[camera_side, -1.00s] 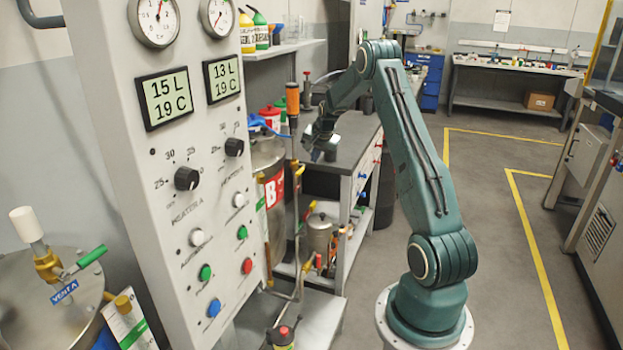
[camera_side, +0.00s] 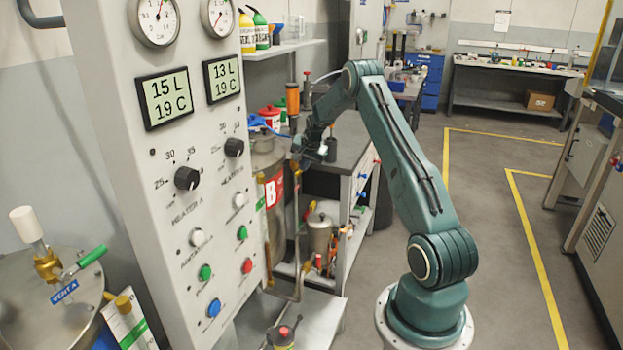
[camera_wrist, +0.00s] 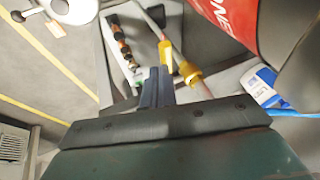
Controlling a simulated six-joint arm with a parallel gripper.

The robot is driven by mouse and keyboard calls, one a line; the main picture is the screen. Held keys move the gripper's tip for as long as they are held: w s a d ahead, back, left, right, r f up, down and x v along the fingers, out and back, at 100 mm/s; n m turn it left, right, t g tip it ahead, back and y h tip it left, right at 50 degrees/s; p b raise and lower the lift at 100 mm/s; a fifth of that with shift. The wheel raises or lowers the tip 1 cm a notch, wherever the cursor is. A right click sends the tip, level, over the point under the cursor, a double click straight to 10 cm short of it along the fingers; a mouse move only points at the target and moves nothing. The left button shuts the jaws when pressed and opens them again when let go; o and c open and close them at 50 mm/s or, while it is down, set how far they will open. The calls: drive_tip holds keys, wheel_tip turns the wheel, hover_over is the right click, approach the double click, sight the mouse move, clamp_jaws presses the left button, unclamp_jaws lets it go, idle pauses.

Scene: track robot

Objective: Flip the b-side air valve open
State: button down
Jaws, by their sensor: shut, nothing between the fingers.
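My gripper (camera_side: 302,162) is at the tank marked B (camera_side: 272,190), beside the upright pipe to its right. In the wrist view its dark fingers (camera_wrist: 157,78) are together and empty. Just beyond the fingertips there, a yellow piece (camera_wrist: 165,56) and a brass-yellow fitting (camera_wrist: 189,74) sit on a pale pipe. Whether either is the b-side air valve's handle, and whether the fingers touch them, I cannot tell. In the side view my gripper and the panel partly hide the area around the tank's top.
The grey control panel (camera_side: 165,125) stands left of the tank. A workbench (camera_side: 350,145) is behind my gripper, with a steel pot (camera_side: 320,232) below. In the wrist view a red surface (camera_wrist: 232,22) and a white-and-blue tag (camera_wrist: 262,86) are close on the right.

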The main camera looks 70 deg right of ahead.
drive_tip(key=shift+a+f, duration=0.3)
drive_tip(key=shift+f, duration=0.3)
idle(0.5)
wheel_tip(320, 180, down, 7)
drive_tip(key=d+n+h, duration=0.1)
drive_tip(key=h, duration=0.6)
drive_tip(key=shift+d+f+n+t, duration=0.2)
drive_tip(key=shift+d+n+t, duration=0.1)
drive_tip(key=shift+d, duration=0.05)
idle(0.4)
drive_tip(key=shift+r, duration=0.25)
drive_tip(key=shift+r, duration=0.55)
drive_tip(key=shift+s+a, duration=0.1)
drive_tip(key=shift+s, duration=0.1)
